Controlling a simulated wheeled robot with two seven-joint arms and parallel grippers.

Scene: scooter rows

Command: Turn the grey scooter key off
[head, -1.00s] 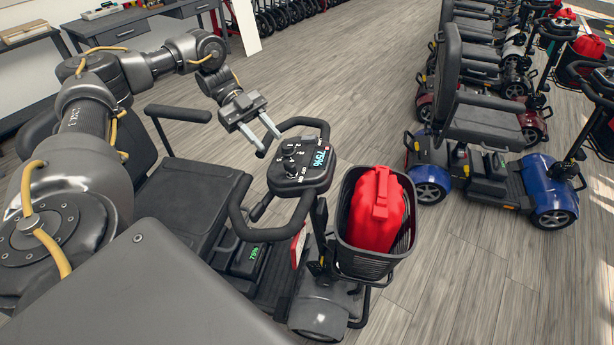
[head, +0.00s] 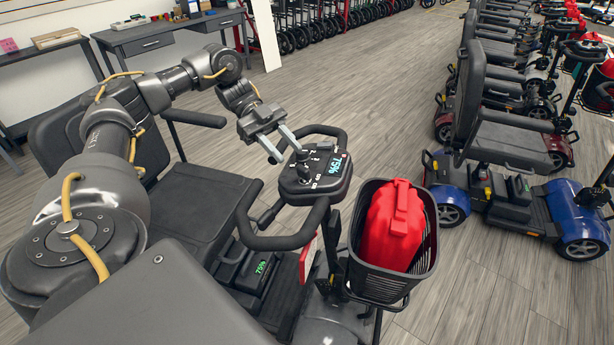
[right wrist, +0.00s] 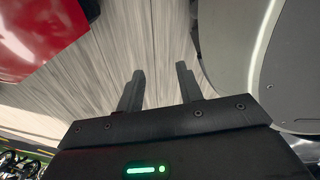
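The grey scooter's console (head: 316,174) stands in the middle of the head view, inside the loop of its black handlebar (head: 270,240).
A black basket (head: 393,268) with a red container (head: 394,226) hangs at the scooter's front. The scooter's seat (head: 190,205) is under my left arm. A blue scooter (head: 580,212) and a row of others stand right. Desks (head: 165,38) stand at the back left.

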